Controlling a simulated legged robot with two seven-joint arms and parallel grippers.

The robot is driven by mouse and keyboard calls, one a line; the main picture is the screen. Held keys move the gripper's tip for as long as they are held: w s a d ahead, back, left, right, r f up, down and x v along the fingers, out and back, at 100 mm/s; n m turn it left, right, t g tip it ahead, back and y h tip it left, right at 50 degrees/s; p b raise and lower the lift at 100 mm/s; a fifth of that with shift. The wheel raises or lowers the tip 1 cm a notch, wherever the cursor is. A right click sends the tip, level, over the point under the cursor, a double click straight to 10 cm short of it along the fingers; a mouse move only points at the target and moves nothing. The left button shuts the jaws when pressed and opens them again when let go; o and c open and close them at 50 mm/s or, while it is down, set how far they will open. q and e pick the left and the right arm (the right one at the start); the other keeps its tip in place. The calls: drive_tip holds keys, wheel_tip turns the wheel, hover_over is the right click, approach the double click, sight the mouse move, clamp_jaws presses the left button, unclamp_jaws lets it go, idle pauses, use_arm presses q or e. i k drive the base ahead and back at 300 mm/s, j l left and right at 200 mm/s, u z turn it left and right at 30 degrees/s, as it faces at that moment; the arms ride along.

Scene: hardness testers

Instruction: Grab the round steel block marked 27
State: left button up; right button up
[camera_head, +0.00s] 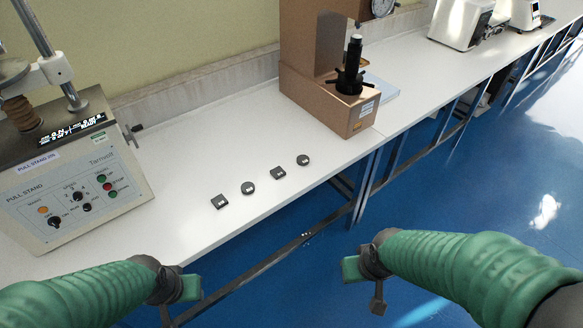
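Several small dark blocks lie in a slanting row near the front edge of the white bench. Two look round: one block (248,188) second from the left and one block (303,160) at the right end. Two look square-edged: one block (219,202) at the left end and one block (278,173) third from the left. Each has a pale label, too small to read, so I cannot tell which is marked 27. My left gripper (178,298) is below and left of the row, empty, its fingers apart. My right gripper (364,282) is below and right, also empty with fingers apart.
A pull-stand tester (75,185) with knobs and lights stands at the left. A brown tester (325,105) with a black spindle stands behind and right of the row. The bench (180,150) is clear around the blocks. Blue floor (440,190) lies in front.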

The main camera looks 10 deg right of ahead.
sight(302, 160)
drive_tip(key=i+l+u, duration=0.45)
drive_tip(key=i, duration=0.15)
drive_tip(key=i+l+u, duration=0.4)
drive_tip(key=i+l, duration=0.1)
drive_tip(key=i, duration=0.05)
